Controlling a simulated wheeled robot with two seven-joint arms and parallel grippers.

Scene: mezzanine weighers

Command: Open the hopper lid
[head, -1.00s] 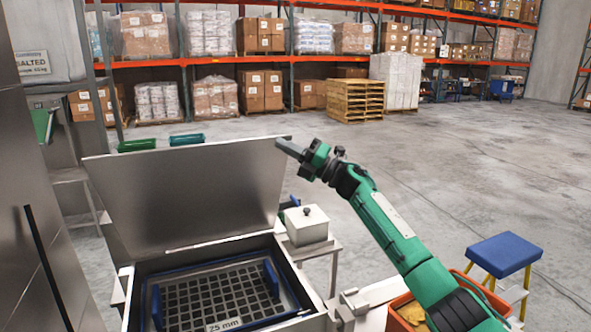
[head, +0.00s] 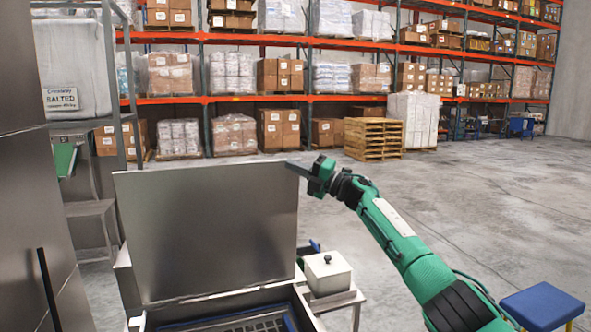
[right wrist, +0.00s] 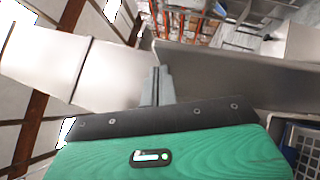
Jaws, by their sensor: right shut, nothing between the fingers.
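The hopper lid (head: 215,225) is a flat grey steel panel standing raised, roughly upright, at the back of the hopper (head: 308,312) in the head view. Part of the hopper's dark grate (head: 262,325) shows at the bottom edge of that view. My right gripper (head: 291,167) is shut and empty at the lid's upper right corner. Whether its fingertips touch the lid is unclear. In the right wrist view the gripper's closed fingers (right wrist: 158,82) show beside a grey steel panel, probably the lid (right wrist: 225,75). My left gripper is not in view.
A white lidded box (head: 327,273) stands on a small stand right of the hopper. A blue-topped stool (head: 542,304) is at the lower right. A steel cabinet (head: 50,190) rises at the left. Open concrete floor lies right, before pallet racks.

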